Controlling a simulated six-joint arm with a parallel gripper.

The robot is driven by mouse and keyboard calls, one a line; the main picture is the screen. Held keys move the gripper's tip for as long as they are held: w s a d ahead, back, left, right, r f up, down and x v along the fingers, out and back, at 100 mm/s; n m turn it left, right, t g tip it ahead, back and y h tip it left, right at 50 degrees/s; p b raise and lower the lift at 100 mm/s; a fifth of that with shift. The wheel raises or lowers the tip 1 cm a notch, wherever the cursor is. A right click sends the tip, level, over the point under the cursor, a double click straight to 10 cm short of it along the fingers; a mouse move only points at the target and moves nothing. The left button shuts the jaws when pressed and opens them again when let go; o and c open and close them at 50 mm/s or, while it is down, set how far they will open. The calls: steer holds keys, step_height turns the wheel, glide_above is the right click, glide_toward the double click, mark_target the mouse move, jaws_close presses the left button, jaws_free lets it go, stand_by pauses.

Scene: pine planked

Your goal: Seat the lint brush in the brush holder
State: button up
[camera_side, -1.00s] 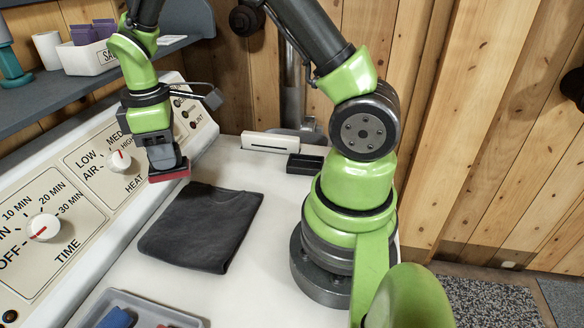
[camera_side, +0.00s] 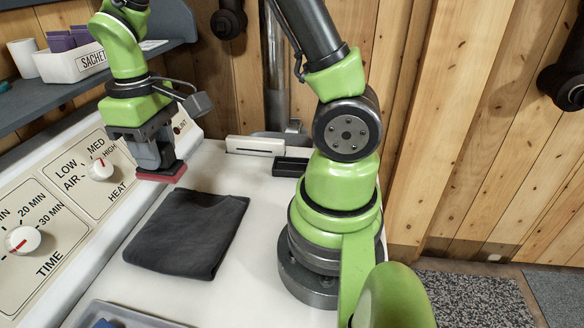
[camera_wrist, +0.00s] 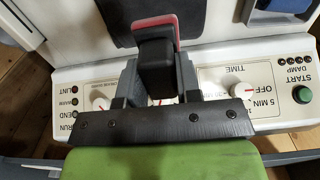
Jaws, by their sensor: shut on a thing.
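The lint brush (camera_side: 160,173) has a red pad and a dark handle. My gripper (camera_side: 145,148) is shut on its handle and holds it pad-down above the white top, by the control panel and the cloth's far left corner. In the wrist view the brush (camera_wrist: 156,55) sits between the two fingers of my gripper (camera_wrist: 157,85), its red edge at the far end. A small black open-topped box (camera_side: 291,167), which looks like the brush holder, lies left of my arm's base, apart from the brush. Its inside is only partly visible.
A folded dark cloth (camera_side: 188,234) lies on the white top. A white slotted piece (camera_side: 256,146) stands behind the black box. The sloping panel with knobs (camera_side: 101,170) borders the left. A grey tray (camera_side: 118,314) is at the front. A shelf holds a sachet box (camera_side: 75,62).

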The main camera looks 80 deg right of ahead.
steer(key=s+d+f, duration=0.1)
steer(key=d, duration=0.7)
glide_above(291, 169)
steer(key=shift+n, duration=0.3)
steer(key=shift+f, duration=6.8)
steer(key=shift+f, duration=0.15)
steer(key=o, duration=1)
steer(key=shift+c, duration=0.2)
